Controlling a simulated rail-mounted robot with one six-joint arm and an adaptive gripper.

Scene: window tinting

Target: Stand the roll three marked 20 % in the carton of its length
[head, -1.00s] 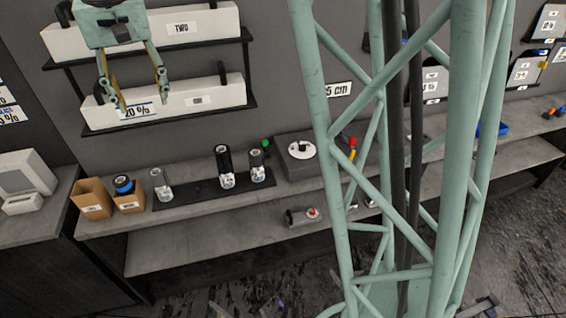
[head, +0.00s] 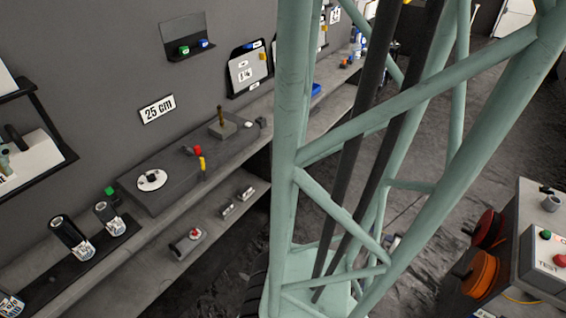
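Several rolls stand upright on a dark mat (head: 35,278) on the workbench at the left: a black-wrapped roll (head: 72,238), a shorter dark roll (head: 109,217), and a labelled roll (head: 10,303) cut off by the lower left corner. Their labels are too small to read, so I cannot tell which is roll three. The cartons are out of view. A small teal piece at the left edge, by the white box (head: 35,162) on the wall shelf, seems to be part of my gripper (head: 5,160). Its fingers cannot be made out.
A grey unit with a round white dial (head: 151,180) stands on the bench below a "25 cm" sign (head: 157,109). The lower shelf holds a device with a red knob (head: 195,234). A test station (head: 545,250) with orange reels stands at the right.

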